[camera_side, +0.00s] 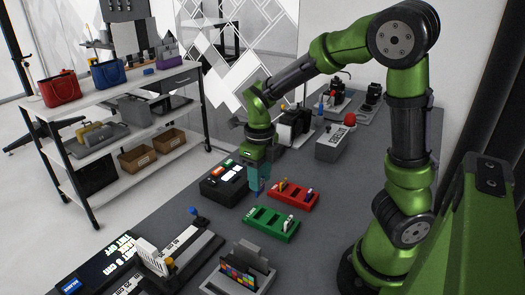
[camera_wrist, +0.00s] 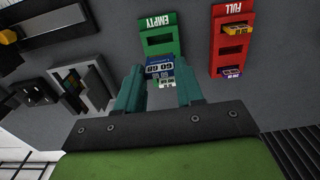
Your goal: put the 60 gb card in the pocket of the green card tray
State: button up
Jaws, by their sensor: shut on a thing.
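My gripper (camera_side: 258,178) is shut on the blue 60 gb card (camera_wrist: 159,67), which is held between its two teal fingers (camera_wrist: 160,80). In the side view, the gripper hangs just behind the green card tray (camera_side: 270,233) and left of the red tray. In the wrist view, the green tray (camera_wrist: 160,30), marked EMPTY, shows beyond the card, which covers part of it. I cannot tell how high the held card is above the table.
The red tray (camera_side: 300,204), marked FULL in the wrist view, holds a yellow card (camera_wrist: 236,29) and a purple card (camera_wrist: 232,72). A black box (camera_side: 222,187) stands left of my gripper. A grey holder with coloured cards (camera_side: 240,272) stands at the front.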

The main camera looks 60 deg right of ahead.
aim_at(260, 194)
jog(key=shift+f, duration=2.9)
jog(key=shift+f, duration=1.55)
jog(key=o, duration=1.2)
notch_tip(260, 194, up, 17)
jog(key=shift+f, duration=0.1)
